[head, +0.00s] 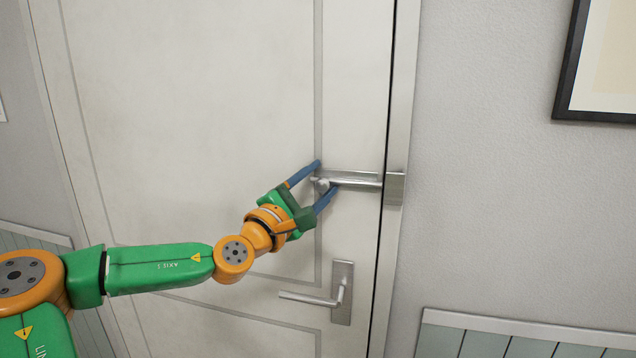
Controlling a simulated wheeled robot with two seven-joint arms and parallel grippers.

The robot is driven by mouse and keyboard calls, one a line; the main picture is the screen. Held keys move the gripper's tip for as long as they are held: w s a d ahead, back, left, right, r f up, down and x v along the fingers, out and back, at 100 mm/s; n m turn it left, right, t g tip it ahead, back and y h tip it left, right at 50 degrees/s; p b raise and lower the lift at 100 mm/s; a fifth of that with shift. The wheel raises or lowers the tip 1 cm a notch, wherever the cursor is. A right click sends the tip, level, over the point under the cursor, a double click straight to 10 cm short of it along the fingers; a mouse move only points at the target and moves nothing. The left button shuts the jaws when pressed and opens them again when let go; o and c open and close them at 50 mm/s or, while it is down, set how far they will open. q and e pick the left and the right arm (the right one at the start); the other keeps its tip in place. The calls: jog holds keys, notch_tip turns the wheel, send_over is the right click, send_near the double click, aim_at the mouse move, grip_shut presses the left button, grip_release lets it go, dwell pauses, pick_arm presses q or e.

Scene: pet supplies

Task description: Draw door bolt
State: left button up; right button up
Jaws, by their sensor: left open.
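A metal door bolt (355,180) is mounted on the white door (210,110) near its right edge. Its bar lies level and reaches to the metal keeper (394,188) on the door frame. The bolt's knob (321,185) is at the bar's left end. My left gripper (328,176) is open at the bolt, with one blue finger above the knob and the other below it. I cannot tell whether either finger touches the knob. My right gripper is not in view.
A lever door handle (312,298) on a metal plate (342,292) sits below the bolt. A dark-framed picture (598,60) hangs on the grey wall at upper right. Panelling (500,338) runs along the lower wall.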

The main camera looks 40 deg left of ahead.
pick_arm(q)
jog(key=shift+f, duration=0.15)
jog(key=b+v, duration=0.5)
jog(key=v, duration=0.2)
